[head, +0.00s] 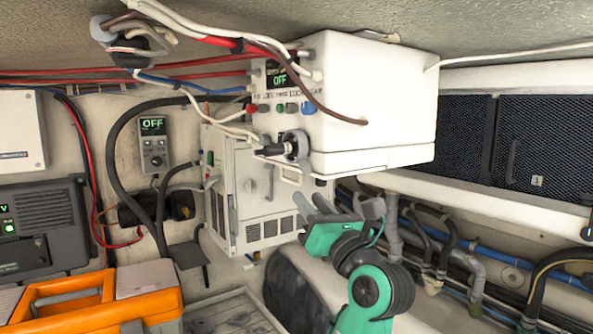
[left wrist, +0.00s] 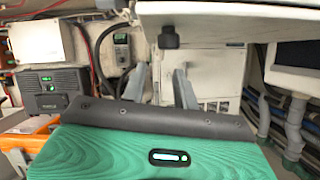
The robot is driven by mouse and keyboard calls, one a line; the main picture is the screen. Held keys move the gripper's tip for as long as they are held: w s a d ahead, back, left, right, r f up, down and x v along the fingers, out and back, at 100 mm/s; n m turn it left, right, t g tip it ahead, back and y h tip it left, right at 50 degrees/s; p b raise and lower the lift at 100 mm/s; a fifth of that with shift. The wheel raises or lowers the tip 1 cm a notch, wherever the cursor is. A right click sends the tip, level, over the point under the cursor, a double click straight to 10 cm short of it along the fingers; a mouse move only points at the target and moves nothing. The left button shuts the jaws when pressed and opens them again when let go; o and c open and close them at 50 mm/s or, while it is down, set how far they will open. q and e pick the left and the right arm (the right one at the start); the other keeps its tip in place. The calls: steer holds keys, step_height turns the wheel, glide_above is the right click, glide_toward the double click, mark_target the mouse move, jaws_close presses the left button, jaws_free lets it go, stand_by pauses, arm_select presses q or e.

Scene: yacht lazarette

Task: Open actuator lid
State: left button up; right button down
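A white box (head: 375,95) hangs under the ceiling, with an OFF display, small coloured buttons and a black handle (head: 275,151) on its front. A seam runs around its lower part. I cannot tell for sure which part is the actuator lid. Its underside seems to show at the top of the left wrist view (left wrist: 235,15), with a dark knob (left wrist: 168,38). My left gripper (head: 322,203) is below the box, apart from it. In the left wrist view its two grey fingers (left wrist: 160,88) stand apart with nothing between them. My right gripper is not in view.
A white vented cabinet (head: 240,190) stands behind and below the box. Red, white and blue cables run to the box from the left. An orange toolbox (head: 70,300) is at lower left. Pipes and hoses (head: 440,250) line the right wall.

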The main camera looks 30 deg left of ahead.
mark_target(295, 182)
arm_select(q)
steer(key=p+x, duration=0.2)
steer(key=x, duration=0.5)
steer(key=shift+p, duration=0.35)
jaws_close()
